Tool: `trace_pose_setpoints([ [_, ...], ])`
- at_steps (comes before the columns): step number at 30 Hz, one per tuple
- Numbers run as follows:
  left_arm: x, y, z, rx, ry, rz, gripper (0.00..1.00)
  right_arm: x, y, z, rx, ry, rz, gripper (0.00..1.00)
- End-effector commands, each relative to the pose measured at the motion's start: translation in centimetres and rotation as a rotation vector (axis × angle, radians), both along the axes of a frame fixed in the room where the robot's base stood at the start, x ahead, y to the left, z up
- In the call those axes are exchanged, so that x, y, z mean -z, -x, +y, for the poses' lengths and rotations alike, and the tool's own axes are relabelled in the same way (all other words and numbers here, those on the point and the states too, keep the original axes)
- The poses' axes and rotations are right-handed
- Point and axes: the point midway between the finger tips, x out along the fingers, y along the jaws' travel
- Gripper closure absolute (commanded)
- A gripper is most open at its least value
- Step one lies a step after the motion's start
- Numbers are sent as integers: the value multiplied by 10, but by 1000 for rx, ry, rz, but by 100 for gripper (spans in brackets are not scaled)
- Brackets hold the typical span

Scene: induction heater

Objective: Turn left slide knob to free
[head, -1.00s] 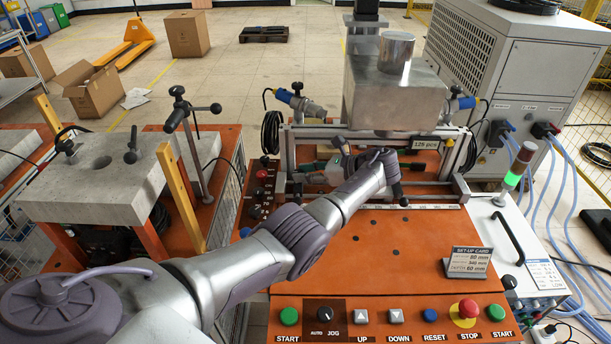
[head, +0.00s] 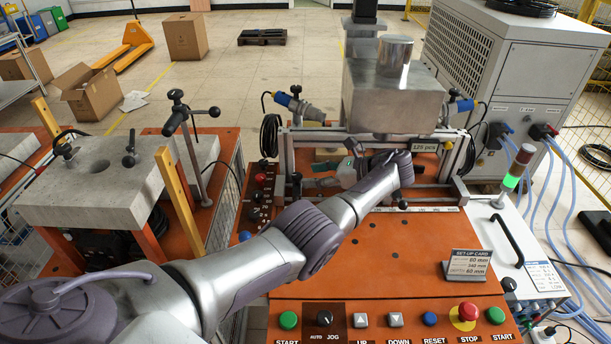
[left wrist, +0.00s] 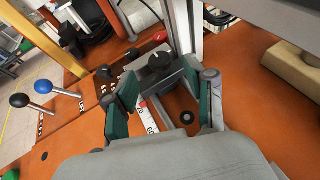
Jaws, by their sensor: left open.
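The left slide knob (left wrist: 160,59) is a black knob on a grey clamp block at the left end of the slide; in the left wrist view it lies just beyond and between my fingertips. In the head view a dark knob (head: 296,178) stands at the left post, to the left of my gripper. My left gripper (left wrist: 168,86) is open, with green-padded fingers apart and nothing between them. In the head view the left gripper (head: 330,172) points left under the metal block, partly hidden by its own wrist. The knob's exact setting cannot be read. My right gripper is not seen.
A large metal block (head: 395,100) hangs just above the wrist. A white scale (left wrist: 150,116) runs along the slide. Ball-topped levers, one blue (left wrist: 43,86), stand to the left. The orange tabletop (head: 390,262) in front is mostly clear up to the button row.

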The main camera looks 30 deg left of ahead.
Motion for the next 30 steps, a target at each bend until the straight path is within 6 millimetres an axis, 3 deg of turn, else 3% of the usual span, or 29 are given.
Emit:
trace_pose_setpoints([
  [3,-9,-4,-19,2,-1,2,45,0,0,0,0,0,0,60],
  [9,-14,-6,-34,1,1,2,45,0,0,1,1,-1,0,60],
  [30,-15,-6,-35,-1,0,1,45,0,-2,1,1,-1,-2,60],
])
